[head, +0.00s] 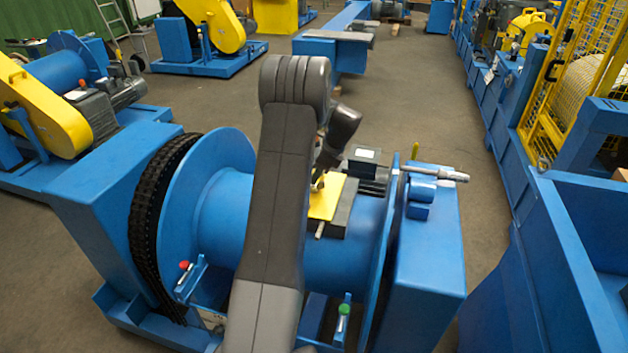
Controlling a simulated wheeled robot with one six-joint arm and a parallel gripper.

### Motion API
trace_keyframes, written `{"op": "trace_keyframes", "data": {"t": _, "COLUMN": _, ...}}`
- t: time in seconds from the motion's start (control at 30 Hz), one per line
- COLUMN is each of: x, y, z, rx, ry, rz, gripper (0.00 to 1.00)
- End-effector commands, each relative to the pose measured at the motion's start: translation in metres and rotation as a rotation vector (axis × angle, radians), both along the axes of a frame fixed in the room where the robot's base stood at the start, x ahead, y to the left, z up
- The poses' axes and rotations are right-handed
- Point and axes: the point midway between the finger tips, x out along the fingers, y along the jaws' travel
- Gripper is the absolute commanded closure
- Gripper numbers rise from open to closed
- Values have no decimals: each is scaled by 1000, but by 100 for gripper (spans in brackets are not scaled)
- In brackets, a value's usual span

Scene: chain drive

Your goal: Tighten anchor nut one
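The chain drive's large blue drum (222,215) lies across the middle of the head view, with a dark chain (150,215) around its left end. A yellow plate (326,198) and a dark grey block (345,212) sit on top of the drum. A grey metal rod-like tool (438,173) lies across the top of the right blue housing. My arm rises in front of the drum and bends down behind it toward the yellow plate. My gripper is mostly hidden by the arm, and its fingers cannot be made out. I cannot pick out anchor nut one.
A red-knobbed fitting (184,266) and a green-knobbed fitting (344,310) stand at the drum's front. A blue frame (560,260) and yellow cage (550,95) border the right. Another yellow-and-blue machine (48,105) stands left.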

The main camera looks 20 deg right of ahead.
Motion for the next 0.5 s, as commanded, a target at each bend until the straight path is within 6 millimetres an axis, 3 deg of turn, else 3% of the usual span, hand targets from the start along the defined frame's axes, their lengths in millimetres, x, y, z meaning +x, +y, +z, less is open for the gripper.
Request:
{"op": "trace_keyframes", "data": {"t": 0.3, "x": -17, "y": -23, "z": 67, "rx": -3, "ry": -4, "rz": -1, "gripper": 69}}
{"op": "trace_keyframes", "data": {"t": 0.5, "x": -23, "y": -31, "z": 91, "rx": -2, "ry": -3, "rz": -2, "gripper": 69}}
